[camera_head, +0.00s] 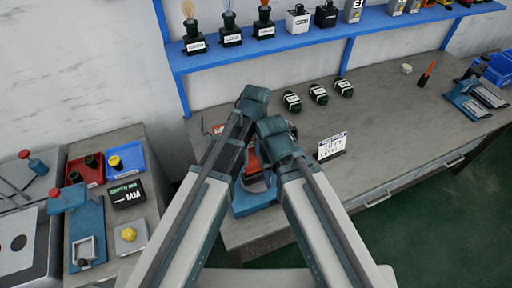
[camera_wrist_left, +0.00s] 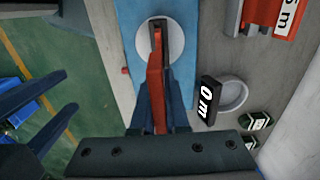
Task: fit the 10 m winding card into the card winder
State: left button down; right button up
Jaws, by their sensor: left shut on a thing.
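My left gripper (camera_wrist_left: 158,85) is shut on a narrow red piece (camera_wrist_left: 156,85), seen edge-on in the left wrist view and taken to be the winding card. No lettering on it is legible. Its far end overlaps a pale round disc (camera_wrist_left: 176,40) on a blue base (camera_wrist_left: 125,25), which looks like the card winder; I cannot tell whether they touch. In the head view the blue base (camera_head: 252,203) shows between my arms, with a red surface (camera_head: 250,160) above it. My arms hide the left fingertips there.
A black-and-white length sign (camera_head: 332,146) stands right of the winder, also in the wrist view (camera_wrist_left: 208,100) near a grey round dish (camera_wrist_left: 232,94). A red card marked 5 m (camera_wrist_left: 288,18) sits beyond. Several dark bottles (camera_head: 318,94) stand behind.

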pick_arm(q)
jog(key=b, duration=0.6)
send_over(256, 171)
jog(key=shift+w+f, duration=0.15)
jog(key=shift+f, duration=1.35)
jog(key=shift+w+f, duration=0.1)
jog(key=shift+f, duration=1.35)
jog(key=c, duration=0.8)
grip_release()
jog(key=shift+c, duration=0.2)
jog(key=shift+r, duration=0.15)
notch_tip(256, 171, up, 14)
jog(key=p, duration=1.4)
jog(key=shift+f, duration=0.2)
jog(key=s+a+n, duration=0.3)
jog(key=a+n, duration=0.4)
jog(key=a, duration=0.1)
jog(key=s+a+n, duration=0.3)
jog(key=a+n, duration=0.3)
jog(key=a, duration=0.3)
jog(key=s+d+f+m+b, duration=0.1)
jog(key=s+d+f+b, duration=0.2)
jog(key=d+f+b, duration=0.2)
jog(key=s+d+f+m+y+b, duration=0.1)
jog(key=s+d+f+m+b, duration=0.1)
jog(key=d+f+b, duration=0.4)
jog(key=shift+s+f+b, duration=0.5)
jog(key=shift+f+b, duration=0.15)
